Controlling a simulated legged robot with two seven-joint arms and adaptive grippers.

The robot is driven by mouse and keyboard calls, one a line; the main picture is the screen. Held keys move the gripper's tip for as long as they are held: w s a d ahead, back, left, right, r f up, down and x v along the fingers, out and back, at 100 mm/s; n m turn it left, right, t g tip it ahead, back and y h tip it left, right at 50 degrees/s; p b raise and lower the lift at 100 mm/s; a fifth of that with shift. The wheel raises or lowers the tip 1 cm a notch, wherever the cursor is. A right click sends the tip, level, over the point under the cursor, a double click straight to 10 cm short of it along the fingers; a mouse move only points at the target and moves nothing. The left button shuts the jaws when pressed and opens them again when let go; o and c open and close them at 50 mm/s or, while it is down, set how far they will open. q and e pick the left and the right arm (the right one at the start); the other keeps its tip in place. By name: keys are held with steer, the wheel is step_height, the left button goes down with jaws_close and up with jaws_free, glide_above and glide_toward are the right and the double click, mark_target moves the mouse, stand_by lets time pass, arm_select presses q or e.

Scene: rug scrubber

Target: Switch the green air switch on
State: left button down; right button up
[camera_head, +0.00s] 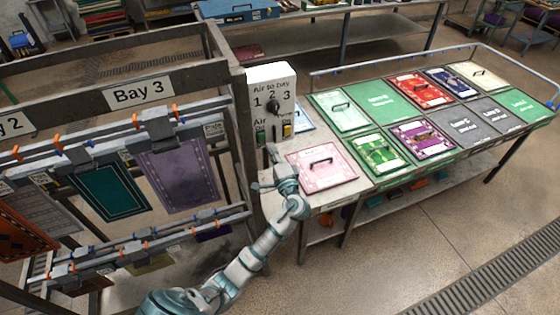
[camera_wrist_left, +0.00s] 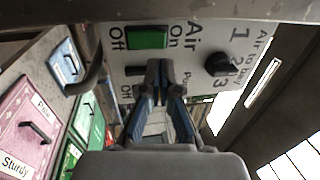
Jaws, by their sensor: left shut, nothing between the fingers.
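The green air switch (camera_wrist_left: 147,38) sits on a pale control panel (camera_wrist_left: 190,45) in the wrist view, between the words On and Off. I cannot tell which way it is set. My left gripper (camera_wrist_left: 158,68) is shut and empty, its fingertips close to the panel beside the green switch. I cannot tell if they touch the panel. In the head view, the left gripper (camera_head: 271,153) is just below the control box (camera_head: 270,78), and the green switch (camera_head: 261,136) shows at the lower left of its face. My right gripper is not in view.
A black dial (camera_wrist_left: 221,63) marked 1, 2, 3 is on the same panel, with a yellow switch (camera_head: 287,130) below it. A rack post (camera_head: 230,110) stands close on the left. A table (camera_head: 330,195) with a pink handled panel (camera_head: 322,172) lies to the right.

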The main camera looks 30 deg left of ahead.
mark_target(261, 136)
arm_select(q)
steer(key=a, duration=0.1)
steer(key=w+a, duration=0.1)
steer(key=a, duration=0.1)
steer(key=shift+w+a, duration=0.1)
steer(key=shift+a, duration=0.85)
steer(key=shift+d, duration=0.1)
steer(key=shift+w+d, duration=0.1)
steer(key=shift+d, duration=0.2)
steer(key=shift+w+d+r, duration=0.1)
steer(key=shift+w+d, duration=0.2)
steer(key=shift+d, duration=0.1)
steer(key=shift+w+a+r, duration=0.2)
steer(key=shift+r, duration=0.1)
steer(key=shift+s, duration=0.1)
steer(key=shift+a, duration=0.15)
steer(key=shift+s+a, duration=0.1)
steer(key=shift+a, duration=0.05)
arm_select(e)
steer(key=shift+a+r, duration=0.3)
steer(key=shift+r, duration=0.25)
